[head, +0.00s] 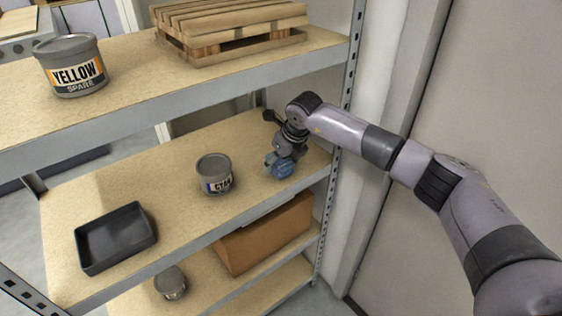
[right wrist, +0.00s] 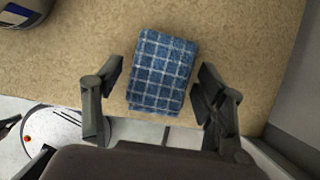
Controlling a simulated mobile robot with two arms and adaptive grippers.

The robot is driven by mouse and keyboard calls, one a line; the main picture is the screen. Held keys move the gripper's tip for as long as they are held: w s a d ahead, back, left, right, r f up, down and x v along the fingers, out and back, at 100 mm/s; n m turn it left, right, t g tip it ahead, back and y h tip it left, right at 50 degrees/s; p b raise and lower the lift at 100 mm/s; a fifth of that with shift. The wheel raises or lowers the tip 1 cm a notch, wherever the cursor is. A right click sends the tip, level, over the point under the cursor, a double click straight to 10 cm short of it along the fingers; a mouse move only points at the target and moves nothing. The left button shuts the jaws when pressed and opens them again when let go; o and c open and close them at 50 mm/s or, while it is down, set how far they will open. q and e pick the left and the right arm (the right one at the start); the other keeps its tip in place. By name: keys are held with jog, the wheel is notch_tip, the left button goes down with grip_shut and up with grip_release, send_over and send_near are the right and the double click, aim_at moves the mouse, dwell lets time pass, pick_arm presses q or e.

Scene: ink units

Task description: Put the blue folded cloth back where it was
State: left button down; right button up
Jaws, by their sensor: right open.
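The blue folded cloth (head: 281,165) lies on the middle shelf (head: 150,187), toward its right end, partly hidden by my right gripper (head: 280,158). In the right wrist view the cloth (right wrist: 161,71) is blue with a pale check and lies flat near the shelf edge. My right gripper (right wrist: 152,107) is open, with one finger on each side of the cloth. Gaps show between the fingers and the cloth. My left gripper is not in view.
A grey tin (head: 214,175) stands left of the cloth. A black tray (head: 115,238) sits at the shelf's left end. Above are a YELLOW SPARE tin (head: 72,66) and a wooden pallet (head: 228,27). Below are a cardboard box (head: 262,233) and another tin (head: 170,284).

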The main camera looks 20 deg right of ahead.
jog(key=b+v, duration=0.1)
jog(key=v, duration=1.1)
